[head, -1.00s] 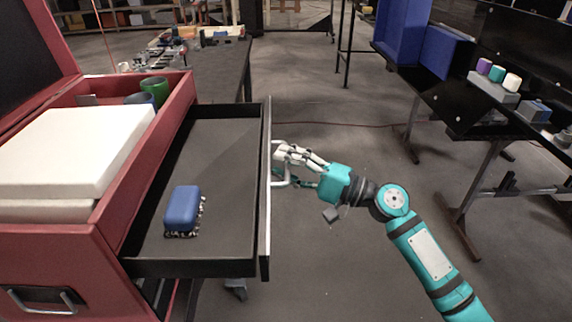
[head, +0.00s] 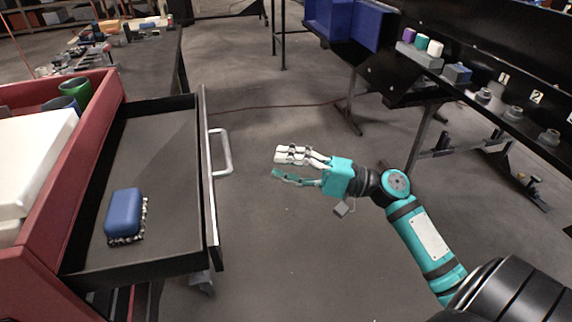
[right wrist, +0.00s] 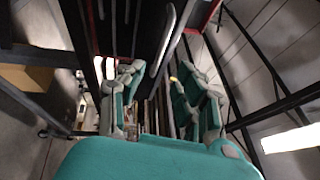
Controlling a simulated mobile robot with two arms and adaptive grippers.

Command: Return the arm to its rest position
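My right gripper (head: 282,166) is in the head view, to the right of the open drawer's handle (head: 226,152) and apart from it. Its white and teal fingers are spread apart with nothing between them. In the right wrist view the gripper (right wrist: 160,95) also has its fingers parted. My right arm (head: 425,235) reaches in from the lower right, bent at the elbow. My left gripper is in neither view.
The red cabinet's drawer (head: 150,262) stands open at the left, with a blue object (head: 124,212) in it. A black table (head: 400,85) with blue bins (head: 350,22) and small cups is at the upper right. Open floor lies between.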

